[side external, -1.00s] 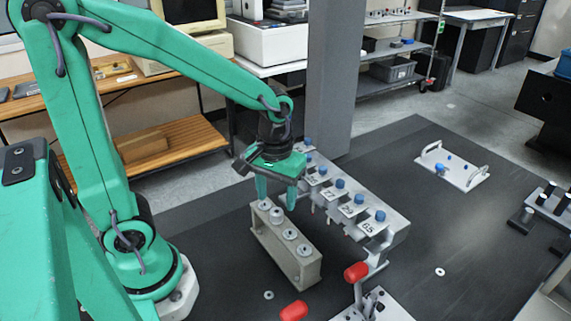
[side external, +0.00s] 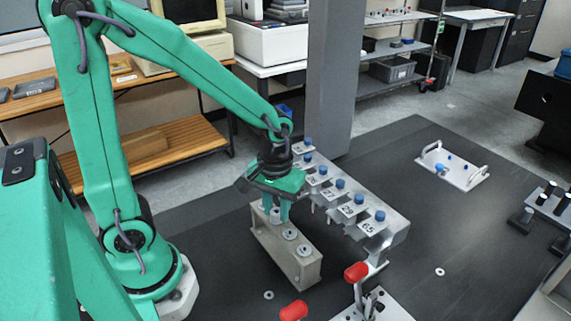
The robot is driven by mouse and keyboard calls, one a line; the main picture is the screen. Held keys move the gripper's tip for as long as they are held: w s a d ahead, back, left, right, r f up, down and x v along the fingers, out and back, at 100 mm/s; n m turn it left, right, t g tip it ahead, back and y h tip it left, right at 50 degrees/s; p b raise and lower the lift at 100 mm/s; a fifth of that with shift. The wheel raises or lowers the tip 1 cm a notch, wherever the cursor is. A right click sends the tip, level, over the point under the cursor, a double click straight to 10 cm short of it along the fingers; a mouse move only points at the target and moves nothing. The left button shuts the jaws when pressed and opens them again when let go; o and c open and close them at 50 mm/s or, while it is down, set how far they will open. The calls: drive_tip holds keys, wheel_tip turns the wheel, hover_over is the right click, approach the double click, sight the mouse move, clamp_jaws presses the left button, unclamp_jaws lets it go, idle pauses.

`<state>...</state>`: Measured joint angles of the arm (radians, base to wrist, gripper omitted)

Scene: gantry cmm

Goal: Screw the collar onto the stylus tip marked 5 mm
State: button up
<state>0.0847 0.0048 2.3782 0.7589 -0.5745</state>
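A tan block (side external: 278,252) stands on the dark mat and carries round silver collars in its top. Two collars, a nearer one (side external: 303,250) and one behind it (side external: 290,234), show clearly. My gripper (side external: 276,214) points down over the far part of the block, its fingers low around the collars there. The fingers cover much of those collars, so I cannot tell whether they are apart or touching one. The grey stylus rack (side external: 392,236) stands to the right, with several blue-topped styluses and number labels. The front label (side external: 368,227) seems to read 65; no 5 mm mark is legible.
Red-handled clamps (side external: 356,271) stand in front of the rack. A white tray with handles (side external: 452,170) lies at the back right. A grey column (side external: 333,80) rises behind the rack.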

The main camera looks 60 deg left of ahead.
sight(277, 211)
drive_tip(key=shift+m, duration=2.1)
drive_tip(key=shift+m, duration=1.2)
drive_tip(key=o, duration=1)
drive_tip(key=shift+r, duration=3.9)
